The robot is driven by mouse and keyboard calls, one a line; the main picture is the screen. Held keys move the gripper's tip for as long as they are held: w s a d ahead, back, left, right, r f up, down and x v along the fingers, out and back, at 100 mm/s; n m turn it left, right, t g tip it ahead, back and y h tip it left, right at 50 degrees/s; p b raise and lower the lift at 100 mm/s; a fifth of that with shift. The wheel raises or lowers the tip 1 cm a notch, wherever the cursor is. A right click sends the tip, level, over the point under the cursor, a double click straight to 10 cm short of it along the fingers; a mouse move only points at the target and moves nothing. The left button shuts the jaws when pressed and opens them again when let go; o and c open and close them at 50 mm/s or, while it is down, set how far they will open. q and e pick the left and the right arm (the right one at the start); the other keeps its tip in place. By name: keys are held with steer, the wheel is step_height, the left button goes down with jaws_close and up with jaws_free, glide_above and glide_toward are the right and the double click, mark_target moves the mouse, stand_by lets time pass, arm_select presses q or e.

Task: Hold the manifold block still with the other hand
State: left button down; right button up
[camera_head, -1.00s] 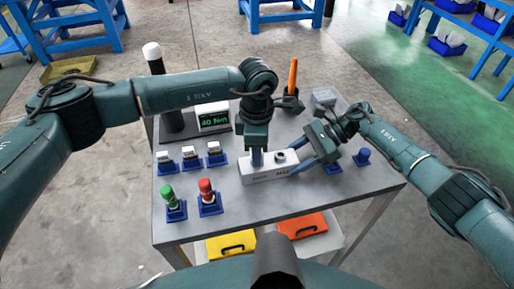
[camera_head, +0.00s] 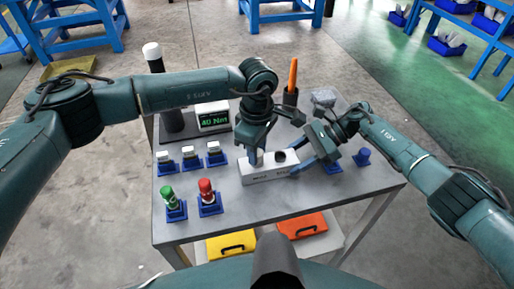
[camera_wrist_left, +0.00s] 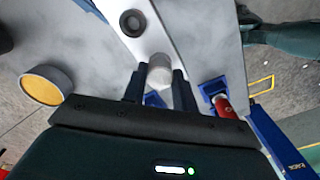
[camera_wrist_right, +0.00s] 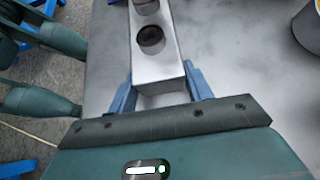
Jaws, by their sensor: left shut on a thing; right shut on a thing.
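The pale grey manifold block (camera_head: 268,175) lies on the table, with a dark round port (camera_head: 280,157) open on its top. My right gripper (camera_head: 314,153) is shut on the block's right end. In the right wrist view its blue fingers (camera_wrist_right: 152,92) sit on either side of the block (camera_wrist_right: 158,68). My left gripper (camera_head: 257,152) is above the block's left part, shut on a whitish cylindrical piece. That piece (camera_wrist_left: 161,72) shows between the fingertips in the left wrist view, at the block's end. Whether it sits in a port is hidden.
Small blue holders with white-topped parts (camera_head: 190,157) stand left. A green part (camera_head: 170,197) and a red part (camera_head: 206,190) stand in front of them. A display (camera_head: 213,118) and an orange-handled tool (camera_head: 292,75) stand behind. The table's front right is clear.

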arm_select(q)
steer(key=m, duration=0.5)
stand_by(0.4)
steer(key=m, duration=0.5)
steer(key=m, duration=0.5)
stand_by(0.4)
steer(key=shift+m, duration=0.4)
